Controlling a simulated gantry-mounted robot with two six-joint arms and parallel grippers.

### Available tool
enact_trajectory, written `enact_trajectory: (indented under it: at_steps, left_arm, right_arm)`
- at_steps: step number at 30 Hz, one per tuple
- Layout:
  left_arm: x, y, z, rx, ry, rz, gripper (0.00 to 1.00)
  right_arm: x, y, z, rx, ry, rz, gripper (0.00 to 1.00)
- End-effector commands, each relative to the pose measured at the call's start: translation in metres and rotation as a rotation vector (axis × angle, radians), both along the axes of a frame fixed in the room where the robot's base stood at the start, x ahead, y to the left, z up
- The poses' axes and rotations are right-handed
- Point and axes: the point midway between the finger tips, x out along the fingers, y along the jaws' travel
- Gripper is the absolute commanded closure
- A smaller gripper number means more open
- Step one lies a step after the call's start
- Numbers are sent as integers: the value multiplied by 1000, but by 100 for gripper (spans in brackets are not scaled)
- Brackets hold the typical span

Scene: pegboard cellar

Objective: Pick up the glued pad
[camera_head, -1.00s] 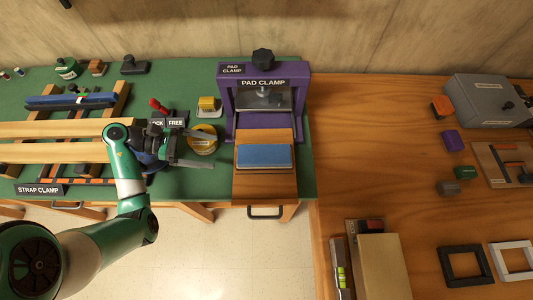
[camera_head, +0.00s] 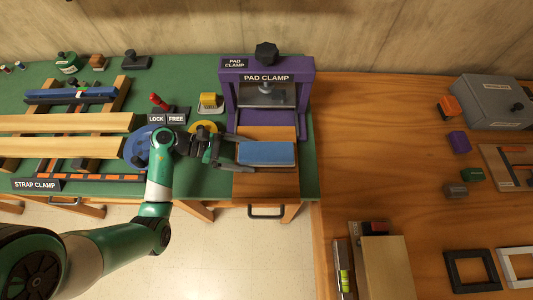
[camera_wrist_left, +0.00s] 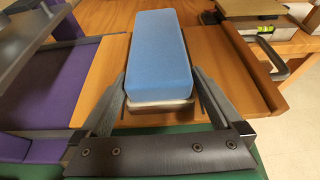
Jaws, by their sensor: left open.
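The glued pad (camera_head: 266,153) is a blue block on a pale and brown base. It lies flat on a wooden board in front of the purple pad clamp (camera_head: 309,92). My left gripper (camera_head: 236,151) is open at the pad's left end. In the left wrist view the pad (camera_wrist_left: 160,50) points away from me, and its near end lies between the two open fingers (camera_wrist_left: 160,95). I cannot tell whether the fingers touch it. My right gripper is not in view.
The wooden board (camera_head: 266,186) has a drawer handle below its front edge. The strap clamp's pale beams (camera_head: 70,123) lie to the left. The wooden bench to the right has free room.

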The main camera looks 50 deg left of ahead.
Motion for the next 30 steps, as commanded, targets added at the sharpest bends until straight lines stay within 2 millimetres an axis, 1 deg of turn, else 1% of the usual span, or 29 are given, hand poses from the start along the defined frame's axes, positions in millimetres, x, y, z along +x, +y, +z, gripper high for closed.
enact_trajectory:
  at_steps: [5, 6, 8, 12, 14, 15, 18, 26, 30]
  left_arm:
    - [1, 0, 0, 0, 0, 1, 0]
    - [1, 0, 0, 0, 0, 1, 2]
    - [1, 0, 0, 0, 0, 1, 13]
    - [1, 0, 0, 0, 0, 1, 38]
    - [1, 0, 0, 0, 0, 1, 49]
    - [1, 0, 0, 0, 0, 1, 56]
    - [1, 0, 1, 0, -2, 1, 71]
    - [1, 0, 2, 0, -2, 1, 71]
    - [1, 0, 10, 1, -2, 1, 71]
  right_arm:
    - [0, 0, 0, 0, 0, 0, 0]
    - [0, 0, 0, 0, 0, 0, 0]
    - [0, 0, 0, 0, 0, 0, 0]
    - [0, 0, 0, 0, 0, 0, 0]
    - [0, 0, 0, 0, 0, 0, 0]
    - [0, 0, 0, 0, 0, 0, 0]
    - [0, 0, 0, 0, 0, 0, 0]
    - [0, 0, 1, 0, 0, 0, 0]
    - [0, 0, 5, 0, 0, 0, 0]
